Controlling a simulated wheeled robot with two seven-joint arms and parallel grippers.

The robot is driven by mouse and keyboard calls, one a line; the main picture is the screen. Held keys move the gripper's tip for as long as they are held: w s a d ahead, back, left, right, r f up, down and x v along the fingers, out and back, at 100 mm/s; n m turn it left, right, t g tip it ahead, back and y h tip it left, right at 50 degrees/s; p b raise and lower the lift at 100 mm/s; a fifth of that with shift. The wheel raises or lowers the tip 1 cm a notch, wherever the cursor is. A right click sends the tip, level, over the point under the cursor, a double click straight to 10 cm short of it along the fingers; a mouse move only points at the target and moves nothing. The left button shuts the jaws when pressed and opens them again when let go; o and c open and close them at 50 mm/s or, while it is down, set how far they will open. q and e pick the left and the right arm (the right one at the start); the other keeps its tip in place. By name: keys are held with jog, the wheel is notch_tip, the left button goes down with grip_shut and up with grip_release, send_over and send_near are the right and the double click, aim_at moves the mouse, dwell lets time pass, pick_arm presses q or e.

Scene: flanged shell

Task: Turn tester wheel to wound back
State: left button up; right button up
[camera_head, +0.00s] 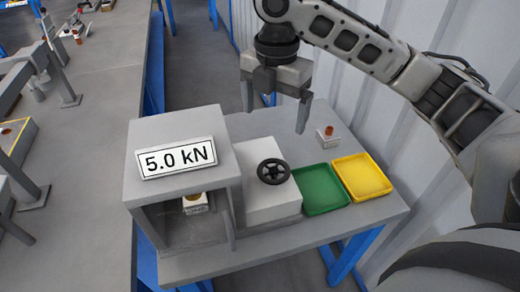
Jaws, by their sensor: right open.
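The tester wheel (273,171) is a small black spoked handwheel on top of a light grey block. The block joins the right side of the grey tester housing (150,133), which bears a sign (178,158) reading "5.0 kN". A small pale block (195,203) with a yellowish top sits inside the housing's open front, partly in shadow. My right gripper (276,105) hangs above and behind the wheel, fingers pointing down. It is open and empty, apart from the wheel. My left gripper is not in view.
A green tray (320,189) and a yellow tray (362,178) lie right of the wheel. A small pale block with a reddish-brown piece (328,135) stands behind them. A corrugated wall rises close on the right. Another grey bench (100,130) stands at the left.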

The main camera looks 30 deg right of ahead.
aim_at(272, 172)
jog(key=f, duration=1.5)
jog(key=shift+s+f, duration=0.25)
jog(key=shift+f, duration=0.05)
jog(key=c, duration=1)
